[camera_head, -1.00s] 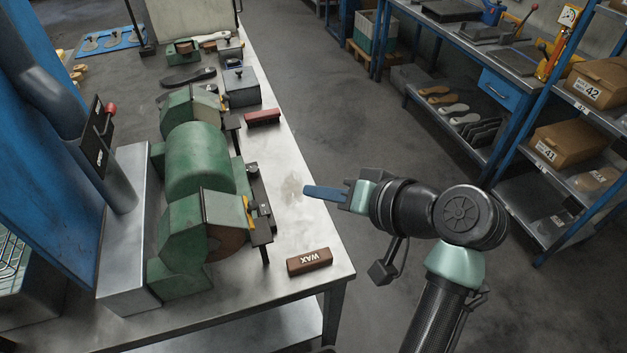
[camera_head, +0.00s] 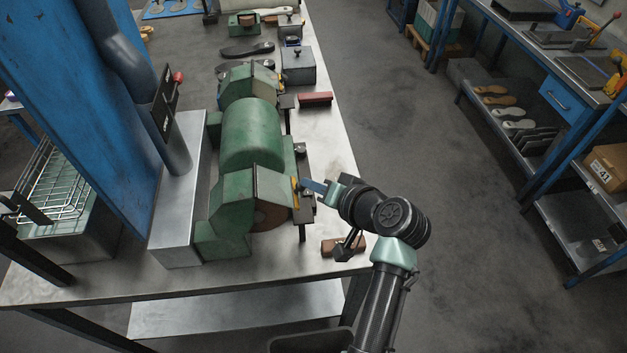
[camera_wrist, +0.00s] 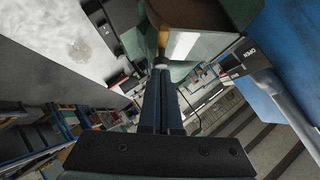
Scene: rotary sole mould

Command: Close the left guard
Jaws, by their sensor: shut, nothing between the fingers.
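A green bench grinder (camera_head: 248,138) stands on the metal bench, with a wheel housing at each end. The near housing (camera_head: 232,198) has a pale flap with a yellow edge (camera_head: 295,192) beside its brown wheel (camera_head: 270,215). The far housing (camera_head: 248,82) has a similar flap. I cannot tell which one counts as the left guard. My gripper (camera_head: 308,185) has its blue fingers shut and empty, with tips at the near flap's yellow edge. In the wrist view the shut fingers (camera_wrist: 162,72) point at the flap's edge; whether they touch is unclear.
A brown wax block (camera_head: 343,246) lies on the bench (camera_head: 100,280), partly behind my arm. A red block (camera_head: 315,98) and a grey box (camera_head: 298,65) lie farther back. A blue column (camera_head: 85,90) stands at left. Open floor lies to the right.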

